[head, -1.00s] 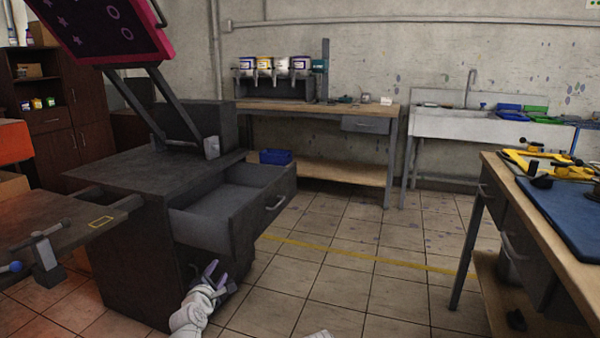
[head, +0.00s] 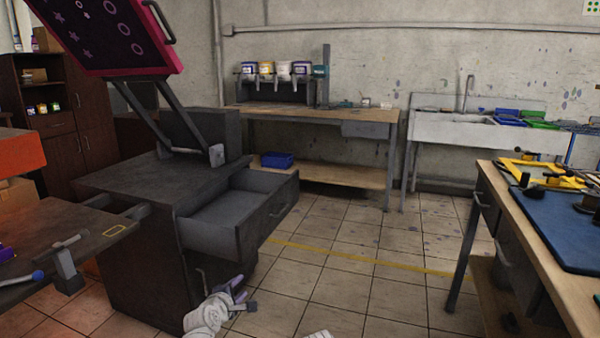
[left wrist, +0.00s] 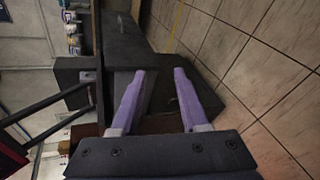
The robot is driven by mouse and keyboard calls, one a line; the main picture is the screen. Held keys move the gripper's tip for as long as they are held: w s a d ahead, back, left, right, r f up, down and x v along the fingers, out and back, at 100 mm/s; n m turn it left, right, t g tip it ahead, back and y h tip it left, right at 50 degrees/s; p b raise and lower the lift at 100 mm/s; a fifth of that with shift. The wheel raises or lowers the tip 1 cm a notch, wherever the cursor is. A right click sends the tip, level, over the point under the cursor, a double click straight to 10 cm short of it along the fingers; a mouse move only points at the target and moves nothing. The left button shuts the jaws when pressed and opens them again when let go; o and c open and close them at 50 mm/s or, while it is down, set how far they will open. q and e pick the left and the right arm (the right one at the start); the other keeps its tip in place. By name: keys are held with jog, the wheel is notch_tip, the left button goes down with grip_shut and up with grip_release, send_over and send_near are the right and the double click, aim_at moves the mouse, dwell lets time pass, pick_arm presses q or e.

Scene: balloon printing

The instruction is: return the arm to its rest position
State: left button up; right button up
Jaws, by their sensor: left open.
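My left gripper (head: 238,294) shows low in the head view, in front of the dark printing press cabinet (head: 140,262) and below its open drawer (head: 232,215). In the left wrist view the two purple fingers of my left gripper (left wrist: 160,80) are apart with nothing between them. The dark cabinet and its drawer lie beyond the fingertips there. A small white part of my right arm (head: 318,334) shows at the bottom edge of the head view, and its gripper is out of view.
The pink-framed screen (head: 110,35) is raised over the press. A wooden workbench (head: 570,240) with a blue mat (head: 565,230) stands at right. A bench with paint buckets (head: 283,70) and a sink (head: 470,132) stand at the back wall. The tiled floor (head: 350,275) between is clear.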

pick_arm(q)
jog(key=s+d+r+m+g+p, duration=0.8)
jog(key=s+d+m+p, duration=0.4)
jog(key=p, duration=0.5)
jog(key=s+r+m+g+y+p, duration=0.2)
jog(key=s+r+m+p, duration=0.3)
jog(key=s+p, duration=0.1)
jog(key=s+a+r+m+g+y+p, duration=0.1)
jog(key=s+r+m+g+p, duration=0.2)
jog(key=s+r+m+p, duration=0.2)
jog(key=s+m+p, duration=0.1)
jog(key=s+p, duration=0.1)
jog(key=s, duration=0.1)
jog(key=shift+s+g+y, duration=0.3)
jog(key=shift+y, duration=0.1)
